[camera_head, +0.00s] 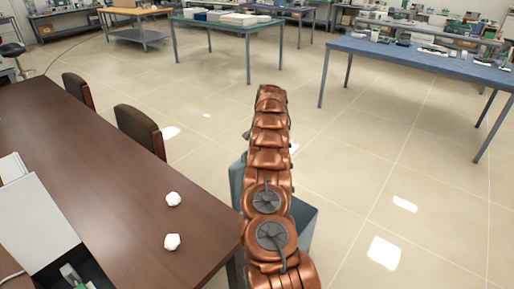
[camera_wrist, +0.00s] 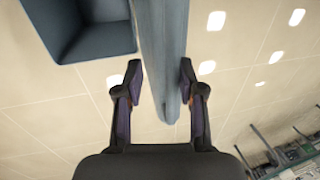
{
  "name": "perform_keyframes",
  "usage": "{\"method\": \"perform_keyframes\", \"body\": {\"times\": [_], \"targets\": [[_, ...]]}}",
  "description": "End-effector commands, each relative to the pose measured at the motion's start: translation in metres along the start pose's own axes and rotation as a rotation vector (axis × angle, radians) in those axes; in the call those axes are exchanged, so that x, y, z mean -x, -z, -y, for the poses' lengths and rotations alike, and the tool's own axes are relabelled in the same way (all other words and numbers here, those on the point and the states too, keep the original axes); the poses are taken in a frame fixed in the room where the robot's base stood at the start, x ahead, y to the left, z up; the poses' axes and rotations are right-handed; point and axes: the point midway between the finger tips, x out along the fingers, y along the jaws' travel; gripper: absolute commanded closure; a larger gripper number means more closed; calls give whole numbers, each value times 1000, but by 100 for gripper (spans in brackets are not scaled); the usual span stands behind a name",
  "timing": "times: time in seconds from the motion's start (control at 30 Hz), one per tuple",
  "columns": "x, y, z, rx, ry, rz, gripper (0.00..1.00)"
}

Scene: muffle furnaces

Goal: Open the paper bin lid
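The blue-grey bin (camera_head: 236,182) stands on the floor beside the brown table. My copper arm hides most of it in the head view. In the wrist view the bin (camera_wrist: 118,46) is at the upper left, with an open, dark hollow visible. A long blue-grey panel, seemingly its lid (camera_wrist: 165,60), stands beside the hollow, seen nearly edge-on. My gripper (camera_wrist: 160,66) has its fingers spread, one on each side of the panel in the picture. I cannot tell whether they touch it. The head view does not show the gripper clearly.
The brown table (camera_head: 120,185) at the left holds two white crumpled paper balls (camera_head: 173,199) (camera_head: 172,242) and a white box (camera_head: 35,220). Two chairs (camera_head: 140,128) stand behind it. A blue table (camera_head: 420,58) is at the far right. The tiled floor right of my arm is clear.

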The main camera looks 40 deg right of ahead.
Motion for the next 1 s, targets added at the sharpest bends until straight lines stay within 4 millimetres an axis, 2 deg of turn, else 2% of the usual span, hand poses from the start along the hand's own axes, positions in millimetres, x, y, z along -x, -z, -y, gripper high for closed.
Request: {"method": "perform_keyframes", "body": {"times": [0.53,0.8,1.0], "targets": [[91,2,0,-1,4,-7,61],[112,1,0,-1,1,-1,61],[116,0,0,-1,1,-1,61]]}}
